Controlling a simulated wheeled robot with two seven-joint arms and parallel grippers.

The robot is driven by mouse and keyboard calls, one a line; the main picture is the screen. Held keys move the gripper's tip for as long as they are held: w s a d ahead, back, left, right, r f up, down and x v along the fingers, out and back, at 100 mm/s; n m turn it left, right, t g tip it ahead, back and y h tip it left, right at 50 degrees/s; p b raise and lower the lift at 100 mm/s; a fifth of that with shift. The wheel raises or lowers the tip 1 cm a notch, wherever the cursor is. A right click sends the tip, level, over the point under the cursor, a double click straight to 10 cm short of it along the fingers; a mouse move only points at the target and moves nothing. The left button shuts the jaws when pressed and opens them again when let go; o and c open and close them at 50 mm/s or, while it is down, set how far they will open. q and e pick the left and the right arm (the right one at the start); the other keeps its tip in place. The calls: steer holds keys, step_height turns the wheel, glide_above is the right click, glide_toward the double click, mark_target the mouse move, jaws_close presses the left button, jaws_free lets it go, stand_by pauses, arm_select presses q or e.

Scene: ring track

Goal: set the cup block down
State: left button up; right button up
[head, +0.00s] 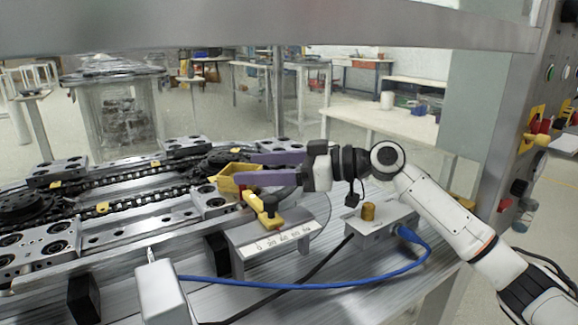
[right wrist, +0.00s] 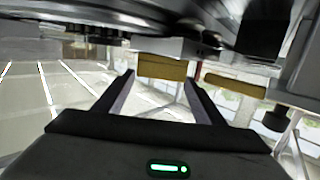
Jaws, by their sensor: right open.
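The cup block, a yellow open-topped piece (head: 235,178), is at the right end of the chain track in the head view. My right gripper (head: 244,169) reaches in from the right with its two purple fingers spread, their tips beside the yellow piece. In the right wrist view the yellow piece (right wrist: 162,68) shows just beyond and between the open fingertips (right wrist: 160,78). I cannot tell whether the fingers touch it, and its underside is hidden in the head view. My left gripper is not in view.
The chain track (head: 100,208) with metal blocks fills the left. A yellow bar with a black knob (head: 269,204) sits on a scaled bracket (head: 282,241) just in front of my gripper. A grey box (head: 375,232) with a brass knob and a blue cable (head: 330,286) lies to the right.

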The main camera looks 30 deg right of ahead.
steer(key=v, duration=0.8)
steer(key=shift+s+d+b, duration=0.2)
steer(key=shift+b, duration=0.1)
